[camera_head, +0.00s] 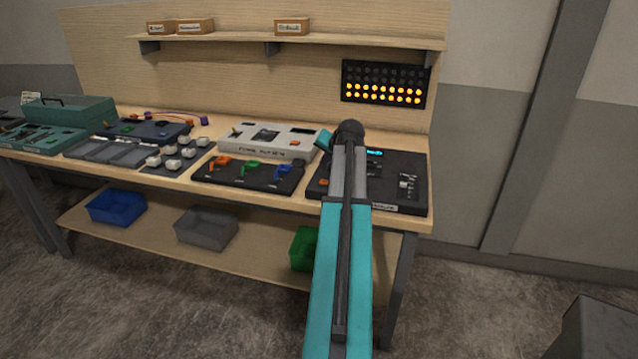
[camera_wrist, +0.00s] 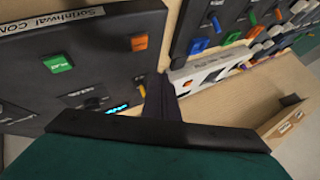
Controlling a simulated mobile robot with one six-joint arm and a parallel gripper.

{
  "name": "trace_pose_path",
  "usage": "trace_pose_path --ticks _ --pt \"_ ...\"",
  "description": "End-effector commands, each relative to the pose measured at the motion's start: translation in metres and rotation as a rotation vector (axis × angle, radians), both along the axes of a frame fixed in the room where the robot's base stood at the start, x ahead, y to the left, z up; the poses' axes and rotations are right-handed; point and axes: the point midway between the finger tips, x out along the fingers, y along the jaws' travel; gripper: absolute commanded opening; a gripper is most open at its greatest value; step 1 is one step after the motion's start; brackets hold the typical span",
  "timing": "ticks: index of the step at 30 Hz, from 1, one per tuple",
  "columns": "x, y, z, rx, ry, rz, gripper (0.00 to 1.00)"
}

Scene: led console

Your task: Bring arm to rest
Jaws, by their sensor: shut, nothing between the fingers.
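My teal arm (camera_head: 340,270) reaches from the bottom of the head view up to the right end of the bench. Its dark wrist joint shows over the back of the black console (camera_head: 405,195), and the arm hides part of that console. My gripper (camera_wrist: 160,98) shows in the wrist view as dark, shut fingers with nothing held. The console also shows in the wrist view (camera_wrist: 30,80), with a green button (camera_wrist: 58,63), an orange button (camera_wrist: 139,42) and a small blue-lit display (camera_wrist: 117,108). Whether the fingers touch anything cannot be told.
An LED panel (camera_head: 385,83) on the backboard has amber lower rows lit and dark upper rows. A white box device (camera_head: 268,140) and a black board with coloured levers (camera_head: 248,175) stand left of my arm. A shelf (camera_head: 350,41) runs above. Open floor (camera_head: 480,310) lies to the right.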

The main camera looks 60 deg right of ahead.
Motion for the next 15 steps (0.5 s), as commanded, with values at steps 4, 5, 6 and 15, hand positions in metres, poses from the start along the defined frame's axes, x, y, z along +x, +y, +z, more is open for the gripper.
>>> trace_pose_path --ticks 4,5,6,15 --pt "0.000 0.000 0.000 0.000 0.000 0.000 0.00" --pt "0.000 0.000 0.000 0.000 0.000 0.000 0.00" --pt "0.000 0.000 0.000 0.000 0.000 0.000 0.00" --pt "0.031 0.035 -0.026 0.016 0.038 0.068 0.00"
